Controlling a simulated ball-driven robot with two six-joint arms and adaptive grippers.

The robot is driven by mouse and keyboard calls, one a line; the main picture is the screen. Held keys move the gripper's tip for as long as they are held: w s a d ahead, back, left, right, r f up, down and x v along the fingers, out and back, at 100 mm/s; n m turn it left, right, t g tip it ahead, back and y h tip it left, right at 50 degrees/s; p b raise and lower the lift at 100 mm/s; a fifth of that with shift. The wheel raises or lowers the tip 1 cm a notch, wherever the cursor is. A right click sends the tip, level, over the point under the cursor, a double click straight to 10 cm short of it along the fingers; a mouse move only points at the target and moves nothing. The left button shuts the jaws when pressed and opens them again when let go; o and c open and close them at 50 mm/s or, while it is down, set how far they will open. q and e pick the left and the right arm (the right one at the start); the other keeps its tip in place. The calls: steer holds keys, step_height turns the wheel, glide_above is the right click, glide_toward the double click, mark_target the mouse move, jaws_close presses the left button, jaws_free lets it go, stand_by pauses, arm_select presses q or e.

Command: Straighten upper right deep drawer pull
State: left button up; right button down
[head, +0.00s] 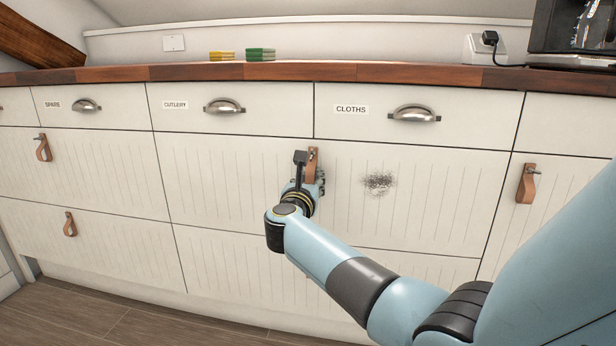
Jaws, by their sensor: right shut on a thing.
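My right gripper (308,178) reaches in from the lower right and is shut on a brown leather pull (313,154). This pull is on the upper deep drawer front (230,190) below the CUTLERY and CLOTHS drawers. The top of the pull shows at the gripper and looks close to upright; its lower part is hidden by the gripper, so its exact tilt cannot be told. The drawer looks closed. Another leather pull (526,186) hangs from a dark peg on the front farther right. My left gripper is not in view.
A dark scuff (378,183) marks the drawer front right of my gripper. Shallow drawers with metal cup handles (414,114) run above, under a wooden worktop (330,72). Leather pulls (43,148) hang at the left. Sponges (260,54) and a black appliance (572,30) stand on top.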

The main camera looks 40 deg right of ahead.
stand_by(0.4)
steer(key=c, duration=1.2)
jaws_free()
steer(key=shift+s, duration=0.1)
steer(key=shift+o, duration=0.2)
steer(key=v, duration=1.2)
steer(key=shift+d+f, duration=0.1)
